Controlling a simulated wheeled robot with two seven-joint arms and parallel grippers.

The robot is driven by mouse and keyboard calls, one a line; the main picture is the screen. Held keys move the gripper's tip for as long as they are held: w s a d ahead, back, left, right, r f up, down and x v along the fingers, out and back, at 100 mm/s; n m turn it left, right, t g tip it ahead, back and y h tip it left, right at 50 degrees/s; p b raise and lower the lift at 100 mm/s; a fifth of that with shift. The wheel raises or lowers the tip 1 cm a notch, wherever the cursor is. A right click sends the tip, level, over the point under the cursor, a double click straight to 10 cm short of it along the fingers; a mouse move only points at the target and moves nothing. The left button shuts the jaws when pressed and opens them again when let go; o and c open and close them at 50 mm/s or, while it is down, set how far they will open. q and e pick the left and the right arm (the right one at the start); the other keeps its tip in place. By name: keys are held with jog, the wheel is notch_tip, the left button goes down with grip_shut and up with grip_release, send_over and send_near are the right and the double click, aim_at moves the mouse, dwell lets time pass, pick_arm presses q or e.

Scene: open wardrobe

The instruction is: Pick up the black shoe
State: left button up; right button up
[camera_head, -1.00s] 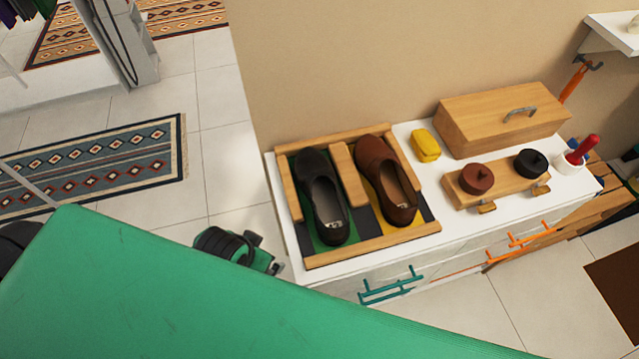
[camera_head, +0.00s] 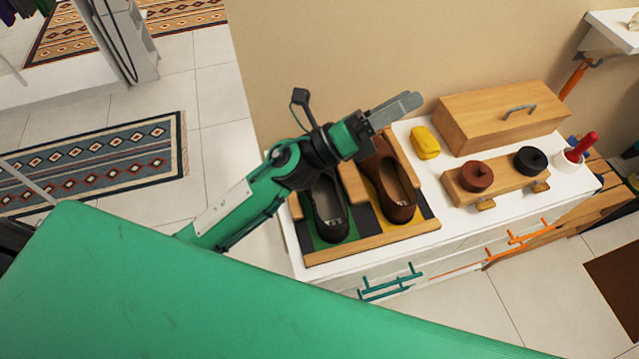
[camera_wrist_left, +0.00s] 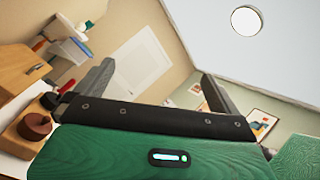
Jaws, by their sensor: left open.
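The black shoe (camera_head: 330,213) sits in the left, green-floored slot of a wooden tray (camera_head: 372,249) on the white cabinet. Its left end is hidden behind my left arm. The brown shoe (camera_head: 397,190) lies in the yellow-floored slot to its right, partly covered by my gripper. My left gripper (camera_head: 408,103) is over the back of the tray, pointing right and away from the black shoe. It is empty. In the left wrist view its two fingers (camera_wrist_left: 155,82) stand apart with nothing between them. My right gripper does not show.
A yellow sponge-like block (camera_head: 425,143), a wooden box (camera_head: 503,118) and a rack with a brown tin (camera_head: 477,177) and a black tin (camera_head: 530,161) stand right of the tray. A white cup (camera_head: 570,164) holds a red-handled tool. The wall rises close behind the cabinet.

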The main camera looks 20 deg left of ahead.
pick_arm(q)
jog(key=s+d+f+m+g, duration=0.2)
jog(key=s+d+m+g, duration=0.25)
jog(key=m+g, duration=0.7)
jog(key=m+g+y, duration=0.2)
jog(key=m+y, duration=1.4)
jog(key=y, duration=0.4)
send_over(320, 187)
notch_tip(320, 187, down, 17)
jog(key=shift+t, duration=0.25)
jog(key=f+p, duration=0.1)
jog(key=f, duration=0.1)
jog(key=f+p, duration=0.1)
jog(key=f, duration=0.2)
jog(key=f+p, duration=0.1)
jog(key=f, duration=0.1)
jog(key=shift+s+a+f, duration=0.1)
jog(key=shift+s+f, duration=0.15)
jog(key=shift+f, duration=0.15)
jog(key=shift+f+p, duration=0.45)
jog(key=f, duration=0.1)
jog(key=f+p, duration=0.2)
jog(key=f, duration=0.1)
jog(key=shift+w, duration=0.3)
jog(key=shift+f, duration=0.3)
jog(key=c, duration=1.1)
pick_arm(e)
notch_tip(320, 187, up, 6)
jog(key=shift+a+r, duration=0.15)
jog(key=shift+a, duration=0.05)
